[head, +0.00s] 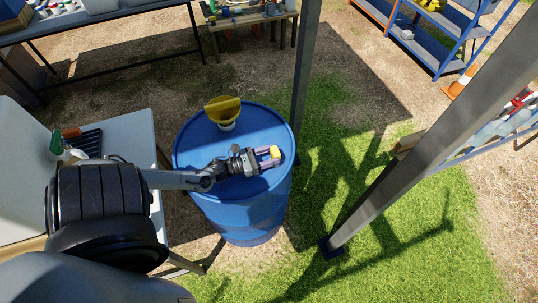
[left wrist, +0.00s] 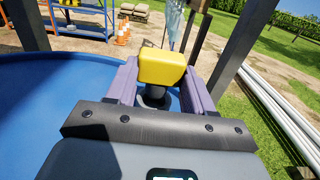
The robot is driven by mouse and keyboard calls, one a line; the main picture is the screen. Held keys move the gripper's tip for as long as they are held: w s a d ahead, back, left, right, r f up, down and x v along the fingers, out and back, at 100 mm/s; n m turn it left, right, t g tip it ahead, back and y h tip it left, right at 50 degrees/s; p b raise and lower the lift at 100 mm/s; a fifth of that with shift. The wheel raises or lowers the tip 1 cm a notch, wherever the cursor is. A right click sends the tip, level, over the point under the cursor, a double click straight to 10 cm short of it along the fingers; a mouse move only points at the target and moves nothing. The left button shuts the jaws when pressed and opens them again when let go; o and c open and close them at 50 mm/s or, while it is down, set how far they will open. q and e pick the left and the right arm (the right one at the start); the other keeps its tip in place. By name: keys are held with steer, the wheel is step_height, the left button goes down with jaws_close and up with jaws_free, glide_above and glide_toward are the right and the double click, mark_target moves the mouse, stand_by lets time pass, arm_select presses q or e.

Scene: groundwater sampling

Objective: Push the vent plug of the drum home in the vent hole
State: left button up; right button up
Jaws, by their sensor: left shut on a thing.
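The blue drum (head: 240,212) stands upright on the ground, and its top also fills the left of the left wrist view (left wrist: 40,85). My left gripper (head: 268,156) is over the right part of the drum top, shut on the yellow-capped vent plug (head: 275,151). In the left wrist view the plug's yellow cap (left wrist: 162,67) sits between the purple fingers, with a dark stem below it. The vent hole is hidden, and I cannot tell whether the stem is in it. My right gripper is not in view.
A yellow funnel (head: 223,106) stands at the back of the drum top, left of my gripper. A grey post (head: 305,75) rises just behind the drum, and a slanting post (head: 400,160) stands to the right. A pale table (head: 125,128) is on the left.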

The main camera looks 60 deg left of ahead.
arm_select(q)
steer(key=shift+f, duration=0.1)
stand_by(0.4)
steer(key=shift+f+b, duration=0.75)
steer(key=shift+f, duration=0.15)
steer(key=o, duration=1.1)
steer(key=shift+r, duration=0.1)
steer(key=shift+r, duration=0.45)
steer(key=r, duration=0.1)
steer(key=r+p, duration=0.1)
steer(key=r, duration=0.1)
steer(key=shift+d+r+p, duration=0.25)
steer(key=shift+r+p, duration=0.05)
steer(key=shift+r, duration=0.1)
steer(key=w+d+r, duration=0.2)
steer(key=d+r, duration=0.1)
steer(key=d, duration=0.2)
steer(key=w+d+r+p, duration=0.1)
steer(key=w+d+r, duration=0.1)
steer(key=d, duration=0.3)
steer(key=shift+d+r, duration=0.25)
steer(key=shift+r, duration=0.35)
steer(key=shift+s, duration=0.1)
